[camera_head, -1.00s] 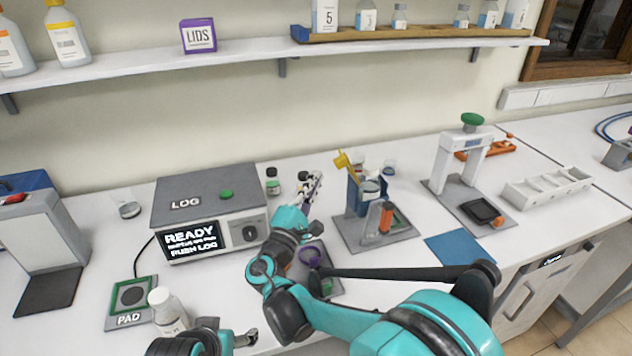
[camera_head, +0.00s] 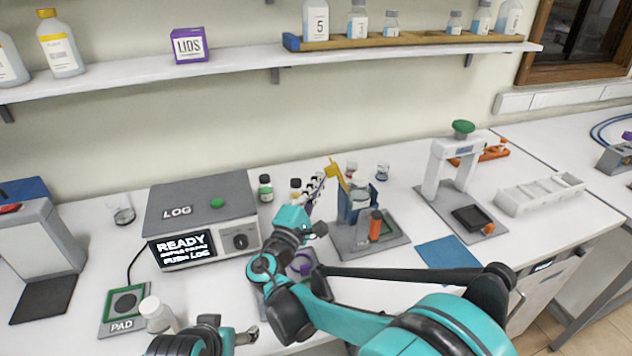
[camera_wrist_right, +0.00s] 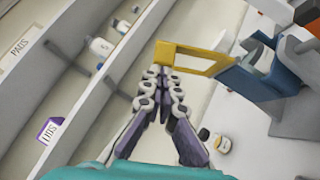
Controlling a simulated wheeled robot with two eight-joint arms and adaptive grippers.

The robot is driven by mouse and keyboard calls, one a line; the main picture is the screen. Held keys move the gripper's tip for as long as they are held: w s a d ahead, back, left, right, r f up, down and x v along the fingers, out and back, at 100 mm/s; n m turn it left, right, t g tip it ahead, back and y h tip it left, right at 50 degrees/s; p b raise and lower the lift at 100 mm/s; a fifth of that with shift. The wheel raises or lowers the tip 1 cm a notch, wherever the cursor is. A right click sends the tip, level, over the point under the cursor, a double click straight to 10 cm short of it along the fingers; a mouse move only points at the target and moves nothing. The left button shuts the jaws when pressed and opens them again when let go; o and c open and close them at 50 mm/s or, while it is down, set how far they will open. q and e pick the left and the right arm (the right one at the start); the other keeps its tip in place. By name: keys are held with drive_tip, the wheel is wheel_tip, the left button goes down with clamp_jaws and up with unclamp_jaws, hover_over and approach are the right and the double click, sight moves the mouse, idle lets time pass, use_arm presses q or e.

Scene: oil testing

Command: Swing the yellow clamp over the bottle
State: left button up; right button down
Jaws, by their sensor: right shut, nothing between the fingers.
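The yellow clamp (camera_head: 336,174) slants up and left from the blue stand (camera_head: 345,208) at the table's middle. It also shows in the right wrist view (camera_wrist_right: 205,58). A clear bottle (camera_head: 360,198) seems to stand in the blue stand, partly hidden, with the clamp raised to its left. My right gripper (camera_head: 317,181) is shut and empty just left of the clamp. In the right wrist view its fingertips (camera_wrist_right: 163,74) are close to the clamp's free end; I cannot tell whether they touch. My left gripper (camera_head: 248,336) is low at the front edge; its jaw state is unclear.
An orange-and-grey part (camera_head: 375,226) stands on the stand's base. A grey LOG box (camera_head: 203,215) is left of my right arm, with small vials (camera_head: 265,188) behind. A white bottle (camera_head: 157,315) stands by the pad (camera_head: 124,306). A white press (camera_head: 455,165) stands at right.

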drive_tip(key=w+d+r+m+g+y+p, duration=0.3)
drive_tip(key=d+r+m+g+p, duration=0.4)
drive_tip(key=p, duration=0.5)
drive_tip(key=w+d+f+m+g+y+p, duration=0.1)
drive_tip(key=d+f+y, duration=0.1)
drive_tip(key=d+y, duration=0.1)
drive_tip(key=w+d+f+m+g+y+p, duration=0.1)
drive_tip(key=d+f+m+y+p, duration=0.1)
drive_tip(key=d, duration=0.4)
drive_tip(key=shift+w+d+f+m+y, duration=0.3)
drive_tip(key=shift+f+y, duration=0.1)
drive_tip(key=shift+f, duration=0.25)
drive_tip(key=shift+s+r, duration=0.1)
drive_tip(key=shift+r+p, duration=0.75)
